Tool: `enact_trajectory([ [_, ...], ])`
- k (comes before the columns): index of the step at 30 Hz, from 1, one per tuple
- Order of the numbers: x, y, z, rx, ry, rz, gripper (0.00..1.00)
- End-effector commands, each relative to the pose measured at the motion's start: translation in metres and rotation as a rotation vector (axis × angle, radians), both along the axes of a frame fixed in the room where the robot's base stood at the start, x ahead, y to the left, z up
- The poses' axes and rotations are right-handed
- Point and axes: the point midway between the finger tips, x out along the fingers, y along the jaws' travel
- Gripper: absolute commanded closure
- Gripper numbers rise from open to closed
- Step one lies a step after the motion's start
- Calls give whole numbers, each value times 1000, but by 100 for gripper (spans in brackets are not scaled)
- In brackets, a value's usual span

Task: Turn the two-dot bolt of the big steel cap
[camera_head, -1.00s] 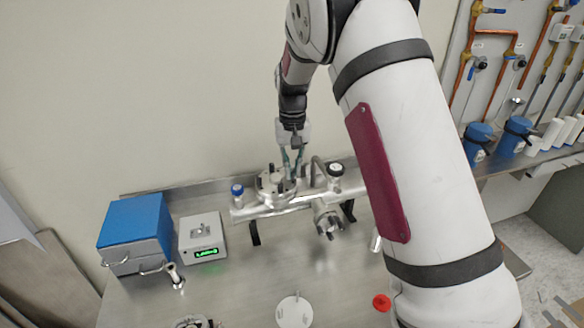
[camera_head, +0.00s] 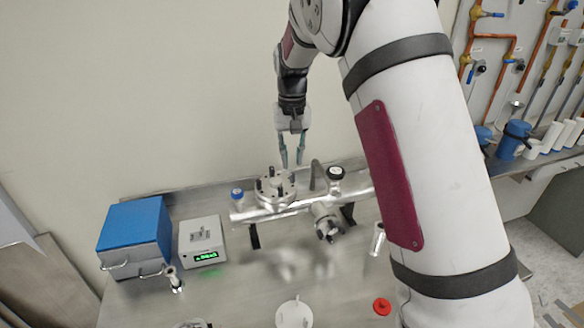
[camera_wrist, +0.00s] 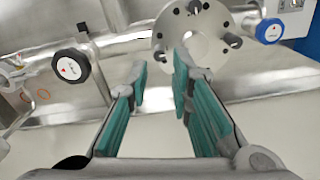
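The big steel cap (camera_head: 273,197) is a round flange on top of the steel chamber pipe, with dark bolts standing up around it. It also shows in the wrist view (camera_wrist: 192,45) at the top, right of centre, with several bolts on its rim. The dots on the bolts are too small to read, so I cannot tell which is the two-dot bolt. My gripper (camera_head: 291,165) hangs above and slightly right of the cap, clear of the bolts. In the wrist view its two teal-padded fingers (camera_wrist: 160,75) stand apart with nothing between them.
A black-topped valve knob (camera_head: 336,172) and a bent pipe (camera_head: 315,175) stand right of the cap. A blue-topped knob (camera_head: 237,192) stands to the left. A blue box (camera_head: 135,232) and a grey controller (camera_head: 203,240) sit further left. The front bench holds a white disc (camera_head: 294,313) and a red cap (camera_head: 382,306).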

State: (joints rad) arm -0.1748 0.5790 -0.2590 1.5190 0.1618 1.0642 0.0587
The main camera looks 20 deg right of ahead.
Motion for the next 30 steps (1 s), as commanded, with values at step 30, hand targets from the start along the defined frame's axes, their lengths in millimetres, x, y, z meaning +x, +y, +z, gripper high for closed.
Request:
enact_trajectory([
  [30,-15,-2,90,12,-26,1,80],
])
